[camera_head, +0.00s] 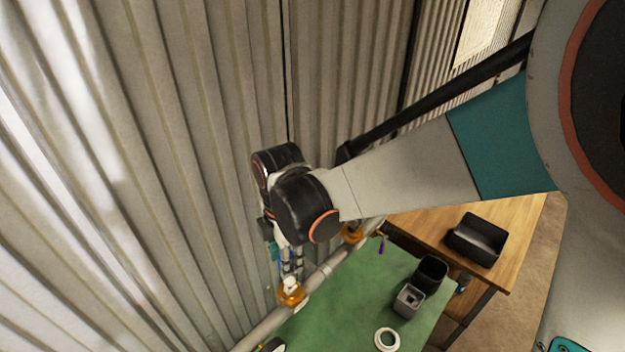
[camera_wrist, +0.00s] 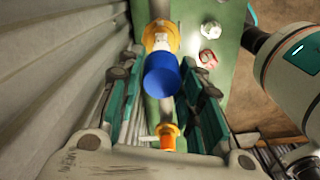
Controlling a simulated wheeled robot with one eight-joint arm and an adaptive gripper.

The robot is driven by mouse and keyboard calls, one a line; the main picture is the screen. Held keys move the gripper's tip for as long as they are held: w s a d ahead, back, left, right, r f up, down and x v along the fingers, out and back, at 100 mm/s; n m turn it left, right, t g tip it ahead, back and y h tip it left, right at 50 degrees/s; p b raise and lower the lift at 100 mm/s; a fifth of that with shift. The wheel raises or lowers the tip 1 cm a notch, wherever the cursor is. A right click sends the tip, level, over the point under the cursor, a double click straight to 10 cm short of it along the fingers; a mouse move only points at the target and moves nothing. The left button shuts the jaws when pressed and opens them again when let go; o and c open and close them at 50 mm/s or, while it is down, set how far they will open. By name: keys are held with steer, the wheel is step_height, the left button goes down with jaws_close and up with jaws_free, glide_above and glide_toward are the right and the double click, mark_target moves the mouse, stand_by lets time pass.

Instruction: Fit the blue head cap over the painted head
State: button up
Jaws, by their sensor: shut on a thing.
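The blue head cap (camera_wrist: 163,76) shows in the wrist view between the two teal fingers of my gripper (camera_wrist: 164,72), which is shut on it. Beyond it is a whitish head (camera_wrist: 161,42) on an orange fitting (camera_wrist: 160,28); I take this to be the painted head. The cap overlaps its near side in this view, and I cannot tell whether they touch. In the head view my gripper (camera_head: 287,264) points down just above a white-topped orange fitting (camera_head: 290,293) on the pipe. The cap is not clearly visible there.
A pale pipe (camera_head: 318,278) runs along the corrugated wall (camera_head: 150,150), close to my gripper. A second orange fitting (camera_head: 352,233) sits farther along. The green surface (camera_head: 340,310) holds a white ring (camera_head: 387,340), a grey box (camera_head: 408,301) and a black cup (camera_head: 432,271).

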mark_target(288, 280)
steer(key=shift+f+b, duration=2.2)
steer(key=shift+f, duration=0.5)
steer(key=shift+s+f+b, duration=0.1)
steer(key=shift+f+b, duration=1.85)
steer(key=shift+b, duration=0.15)
steer(key=o, duration=0.7)
steer(key=shift+o, duration=0.2)
